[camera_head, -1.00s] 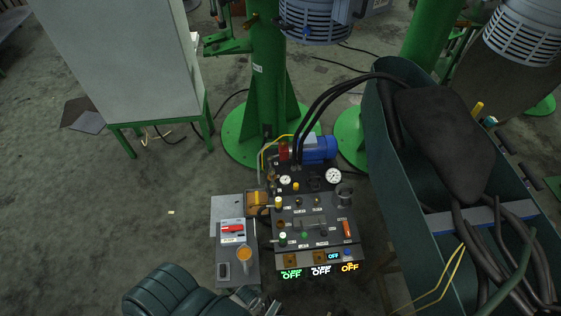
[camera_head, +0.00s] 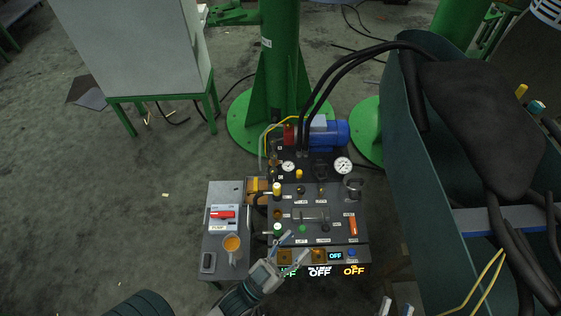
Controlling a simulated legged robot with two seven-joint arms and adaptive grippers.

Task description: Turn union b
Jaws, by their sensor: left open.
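The control panel (camera_head: 345,258) stands on the floor at the centre. It carries gauges, small knobs, a yellow-topped fitting (camera_head: 277,190), a green-and-white knob (camera_head: 277,229) and an orange-red part (camera_head: 352,227). I cannot tell which part is union b, as the labels are too small to read. My left gripper (camera_head: 295,247) is open and empty. Its fingers are apart over the panel's lower left part and hide some of it; contact cannot be told.
A blue motor (camera_head: 328,133) and black hoses (camera_head: 328,82) are behind. A green bin (camera_head: 403,165) stands close on the right.

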